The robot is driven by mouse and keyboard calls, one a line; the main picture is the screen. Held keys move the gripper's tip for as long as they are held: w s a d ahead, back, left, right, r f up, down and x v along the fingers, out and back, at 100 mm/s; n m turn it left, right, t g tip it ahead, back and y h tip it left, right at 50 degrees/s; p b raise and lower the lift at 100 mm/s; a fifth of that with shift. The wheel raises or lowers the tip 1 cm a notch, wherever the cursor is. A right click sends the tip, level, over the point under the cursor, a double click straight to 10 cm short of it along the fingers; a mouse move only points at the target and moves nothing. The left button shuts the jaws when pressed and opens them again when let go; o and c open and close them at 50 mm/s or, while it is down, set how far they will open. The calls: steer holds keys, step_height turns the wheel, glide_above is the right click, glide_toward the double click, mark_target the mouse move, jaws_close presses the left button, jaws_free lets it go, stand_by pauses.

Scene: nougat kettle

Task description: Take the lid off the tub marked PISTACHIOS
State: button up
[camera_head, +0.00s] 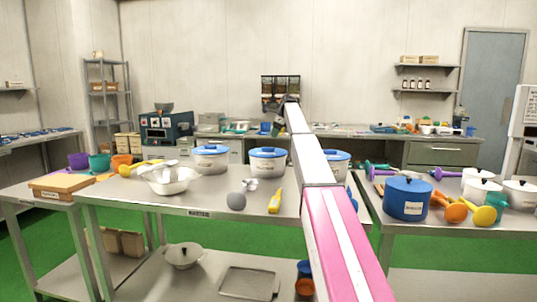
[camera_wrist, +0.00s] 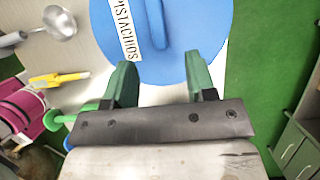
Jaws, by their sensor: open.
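The blue lid (camera_wrist: 190,40) of the tub marked PISTACHIOS fills the top middle of the wrist view, with a raised blue bar across it and a white label (camera_wrist: 127,35). In the head view this is probably the middle blue-lidded tub (camera_head: 268,160) on the steel table; its marking is too small to read there. My gripper (camera_wrist: 160,76) is open, with two green fingers pointing at the lid's near edge and nothing between them. I cannot tell whether the fingers touch the lid. The lid's far part is out of the wrist view.
Other blue-lidded tubs stand at left (camera_head: 211,160) and right (camera_head: 338,160), the right one partly behind my arm. A ladle (camera_head: 237,200) and a yellow-handled tool (camera_head: 275,201) lie toward the front.

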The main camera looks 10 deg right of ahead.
mark_target(268, 151)
steer(key=x, duration=0.8)
steer(key=shift+s+a+f, duration=0.1)
steer(key=shift+a, duration=0.15)
jaws_close()
